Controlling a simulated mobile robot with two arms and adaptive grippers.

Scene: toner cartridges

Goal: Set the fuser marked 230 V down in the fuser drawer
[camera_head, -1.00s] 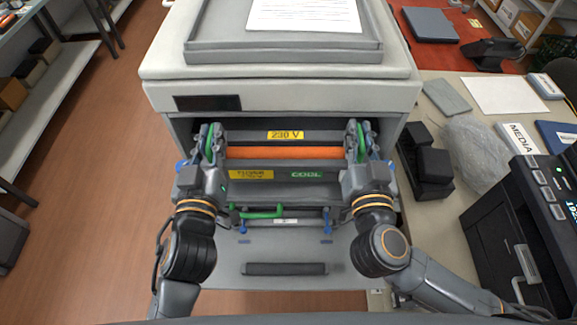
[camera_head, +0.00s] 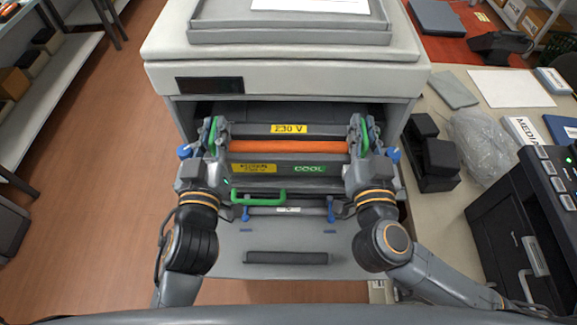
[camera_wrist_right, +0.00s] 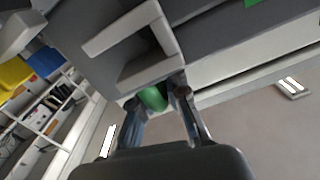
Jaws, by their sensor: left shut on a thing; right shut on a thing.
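The fuser marked 230 V (camera_head: 290,129) is a long grey unit with an orange roller, a yellow label and a green COOL label. It lies level between my two grippers, in front of the printer's opening. My left gripper (camera_head: 209,140) is shut on its left end, by a green handle. My right gripper (camera_head: 364,140) is shut on its right end; the right wrist view shows the fingers (camera_wrist_right: 160,98) at a green part there. The fuser drawer (camera_head: 285,240) is pulled out below, with a green lever (camera_head: 260,197) and blue latches. The fuser hides the drawer's rear part.
The printer body (camera_head: 290,75) stands directly behind. To the right, a table holds black blocks (camera_head: 432,160), a clear plastic bag (camera_head: 478,138) and a black device (camera_head: 530,220). Open floor lies to the left.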

